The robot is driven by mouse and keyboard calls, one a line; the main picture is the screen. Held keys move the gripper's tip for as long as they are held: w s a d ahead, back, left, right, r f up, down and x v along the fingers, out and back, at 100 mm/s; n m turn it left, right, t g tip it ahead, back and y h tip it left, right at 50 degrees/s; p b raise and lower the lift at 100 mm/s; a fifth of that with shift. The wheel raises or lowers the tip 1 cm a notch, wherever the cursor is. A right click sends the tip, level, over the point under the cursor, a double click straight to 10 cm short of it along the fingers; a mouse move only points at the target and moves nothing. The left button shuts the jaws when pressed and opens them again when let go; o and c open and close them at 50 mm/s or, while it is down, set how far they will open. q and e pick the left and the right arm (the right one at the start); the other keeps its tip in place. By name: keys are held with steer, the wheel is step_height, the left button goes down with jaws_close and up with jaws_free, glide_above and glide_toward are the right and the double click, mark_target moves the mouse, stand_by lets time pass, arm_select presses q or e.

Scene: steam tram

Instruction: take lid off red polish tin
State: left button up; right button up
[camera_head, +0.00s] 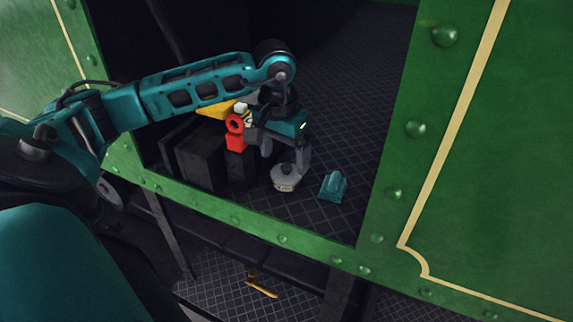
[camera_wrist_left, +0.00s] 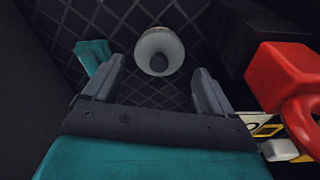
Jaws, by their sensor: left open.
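A small round grey pot or tin (camera_head: 285,180) with a dark knob on top stands upright on the dark checkered floor inside the green doorway. I see no red on it and cannot tell if it is the polish tin. It also shows in the left wrist view (camera_wrist_left: 149,42), ahead of and between my fingertips. My left gripper (camera_head: 284,160) is open, pointing down just above it, with one finger on either side. A red block with a ring (camera_head: 235,143) stands to the left; it also shows in the wrist view (camera_wrist_left: 277,75). My right gripper is not in view.
A teal object (camera_head: 333,187) lies right of the pot. Black boxes (camera_head: 200,158) and a yellow item (camera_head: 214,109) stand at the left. The green sill (camera_head: 235,218) runs in front. A brass-coloured tool (camera_head: 262,288) lies lower down outside. Floor behind is clear.

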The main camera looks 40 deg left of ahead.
mark_target(286, 166)
arm_select(q)
steer(key=shift+w+f, duration=0.15)
steer(key=shift+f, duration=0.6)
steer(key=shift+w+f, duration=0.1)
steer(key=shift+f, duration=0.65)
steer(key=shift+c, duration=0.2)
steer(key=c, duration=0.8)
